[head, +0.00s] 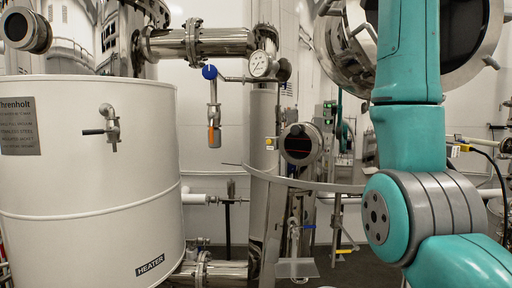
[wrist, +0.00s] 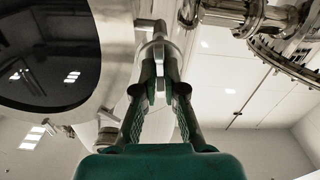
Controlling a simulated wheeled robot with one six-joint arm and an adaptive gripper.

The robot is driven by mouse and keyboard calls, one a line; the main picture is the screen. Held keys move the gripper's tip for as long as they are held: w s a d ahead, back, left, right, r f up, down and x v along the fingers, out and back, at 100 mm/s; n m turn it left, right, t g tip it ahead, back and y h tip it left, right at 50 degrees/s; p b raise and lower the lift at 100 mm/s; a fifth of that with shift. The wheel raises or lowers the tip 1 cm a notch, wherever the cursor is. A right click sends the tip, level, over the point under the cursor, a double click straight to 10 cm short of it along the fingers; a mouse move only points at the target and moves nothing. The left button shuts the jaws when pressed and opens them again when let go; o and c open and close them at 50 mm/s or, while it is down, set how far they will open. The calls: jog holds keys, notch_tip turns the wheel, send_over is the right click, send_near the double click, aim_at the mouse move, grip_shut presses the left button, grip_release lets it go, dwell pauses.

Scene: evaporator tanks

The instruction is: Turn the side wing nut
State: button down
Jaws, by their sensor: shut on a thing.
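In the wrist view, my gripper (wrist: 160,58) points up at the rim of a round port with dark glass. Its two fingers close in on a small silver metal piece, the side wing nut (wrist: 160,76), which sits between them. A metal bolt end (wrist: 150,25) shows just past the fingertips, beside the rim. The fingers cover most of the nut, so its wings and angle are hard to tell. In the head view, my teal arm hides the gripper and part of the round port (head: 482,60) at the upper right.
In the wrist view, the dark port glass (wrist: 60,50) is at the left and flanged piping (wrist: 245,15) at the upper right. In the head view, a white heater tank (head: 90,190) stands left, with a steel column (head: 263,150), a gauge (head: 261,64) and a curved rail (head: 310,185) mid-picture.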

jog(key=shift+f+n, duration=0.1)
jog(key=shift+n, duration=0.3)
jog(key=shift+n, duration=0.8)
jog(key=c, duration=1.2)
grip_release()
jog(key=shift+s, duration=0.1)
